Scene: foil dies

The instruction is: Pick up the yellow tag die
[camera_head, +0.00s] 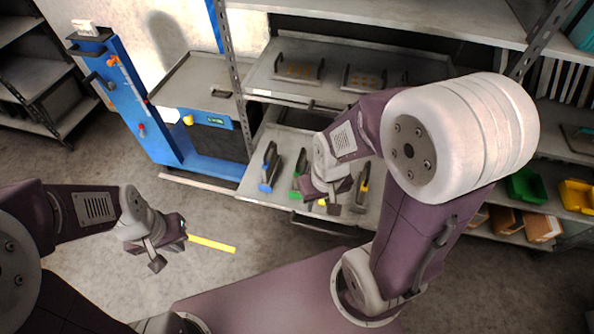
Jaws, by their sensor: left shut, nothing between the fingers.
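An open lower drawer (240,190) holds several dark upright dies in a row. One has a blue tag (265,186) and one a green tag (295,188). A small yellow patch (322,202) shows beside my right gripper (327,198), which hides most of what is under it. Another dark die (361,190) to the right carries a yellow-orange mark. My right gripper is over the drawer, and I cannot tell whether its fingers hold anything. My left gripper (169,247) is shut and empty above the floor, left of the drawer.
An upper tray (262,76) holds several plates with dark handles. A blue cart (130,90) with a grey top stands at the left. Green (526,186) and yellow (577,196) bins sit on the right shelf. A yellow floor strip (212,243) lies on open floor.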

